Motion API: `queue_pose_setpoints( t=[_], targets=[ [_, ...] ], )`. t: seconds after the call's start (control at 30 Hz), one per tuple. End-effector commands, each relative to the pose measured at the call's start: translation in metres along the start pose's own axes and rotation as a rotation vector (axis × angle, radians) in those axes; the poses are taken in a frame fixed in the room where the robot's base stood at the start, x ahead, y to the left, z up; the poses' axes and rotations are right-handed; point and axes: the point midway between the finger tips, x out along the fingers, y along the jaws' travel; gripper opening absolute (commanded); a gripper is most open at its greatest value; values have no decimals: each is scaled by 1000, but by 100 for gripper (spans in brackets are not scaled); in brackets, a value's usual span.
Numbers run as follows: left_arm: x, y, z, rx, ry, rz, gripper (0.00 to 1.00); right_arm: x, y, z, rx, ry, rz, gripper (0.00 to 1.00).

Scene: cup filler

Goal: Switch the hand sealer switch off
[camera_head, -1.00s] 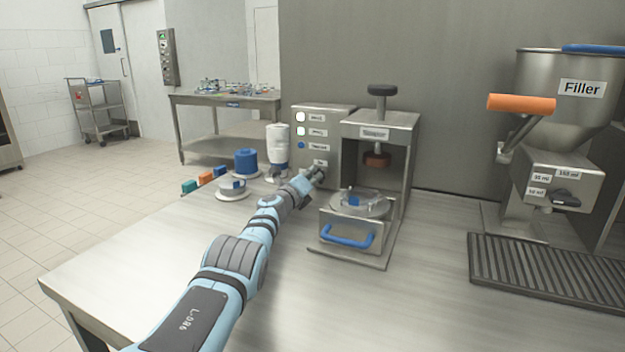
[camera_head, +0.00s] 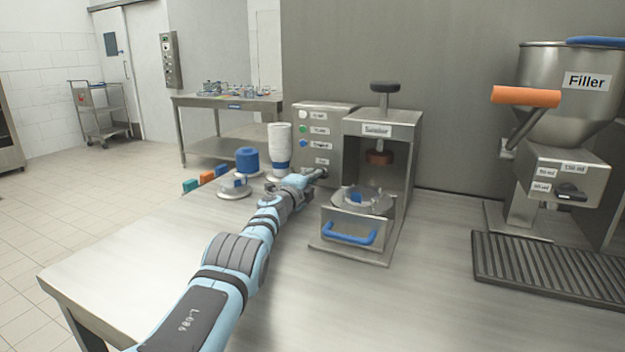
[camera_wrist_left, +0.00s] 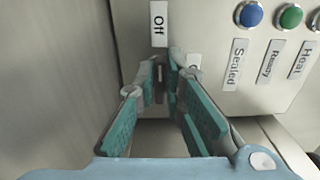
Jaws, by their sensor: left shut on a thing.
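The hand sealer (camera_head: 379,131) is a steel press with a black top knob, joined to a steel control box (camera_head: 330,115) on its left. The box carries a white, a green and a blue lamp, labelled Heat, Ready and Sealed in the left wrist view. The switch (camera_head: 321,172) is low on the box's front, mostly hidden by my left gripper (camera_head: 311,177). In the left wrist view my left gripper (camera_wrist_left: 168,72) has its fingertips closed around the switch, just below the "Off" label (camera_wrist_left: 159,24). The switch's exact position is hidden. My right gripper is not in view.
The sealer's drawer (camera_head: 350,230) with a blue handle stands right of my arm. A white bottle (camera_head: 279,138), a blue stack (camera_head: 247,160) and a round dish (camera_head: 234,190) stand left of the box. The filler (camera_head: 565,90) and its grate (camera_head: 545,270) are at the right.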

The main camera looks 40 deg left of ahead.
Motion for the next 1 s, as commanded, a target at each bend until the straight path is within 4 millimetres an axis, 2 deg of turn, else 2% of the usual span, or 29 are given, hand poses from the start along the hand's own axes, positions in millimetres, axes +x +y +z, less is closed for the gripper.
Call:
queue_pose_setpoints(
  t=[0.53,0.57,0.6,0.7,0.9,1.0],
  targets=[
    [0,3,-1,-31,2,5,0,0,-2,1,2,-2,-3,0],
    [0,3,-1,-30,2,5,12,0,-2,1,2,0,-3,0],
    [0,3,-1,-30,2,5,18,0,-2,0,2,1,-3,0],
    [0,2,-1,-30,2,4,30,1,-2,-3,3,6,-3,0],
    [0,2,-1,-29,1,2,30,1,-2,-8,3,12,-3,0],
    [0,1,-1,-15,1,2,30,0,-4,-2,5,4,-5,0]
  ],
)
